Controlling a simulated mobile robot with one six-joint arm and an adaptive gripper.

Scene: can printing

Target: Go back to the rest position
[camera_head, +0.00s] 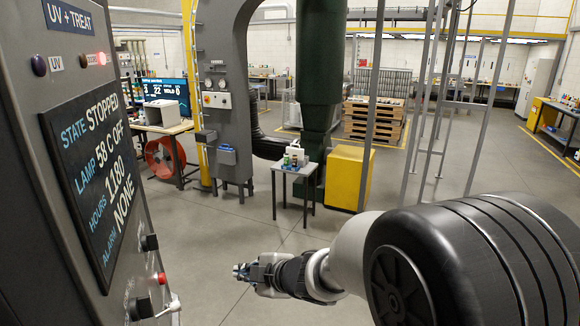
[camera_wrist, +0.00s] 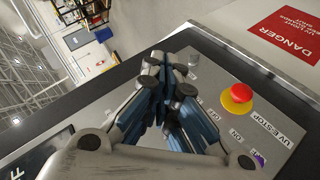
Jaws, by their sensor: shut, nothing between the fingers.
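My gripper (camera_head: 243,270) is in the lower middle of the head view, at the end of my arm reaching in from the right. It is over the floor, to the right of a grey control cabinet (camera_head: 110,225). In the wrist view my gripper (camera_wrist: 165,62) is shut and empty, with its blue-padded fingers together. It is in front of the cabinet panel (camera_wrist: 215,80), which carries a red UV E-stop button (camera_wrist: 241,91) on a yellow ring. I cannot tell whether the fingers touch the panel.
The cabinet's screen (camera_head: 92,175) reads STOPPED, lamp 58 C OFF. A red knob (camera_head: 162,278) and a lever (camera_head: 172,303) stick out from its lower side. A small table (camera_head: 294,171) with bottles and a yellow box (camera_head: 349,178) stand farther back. The middle floor is clear.

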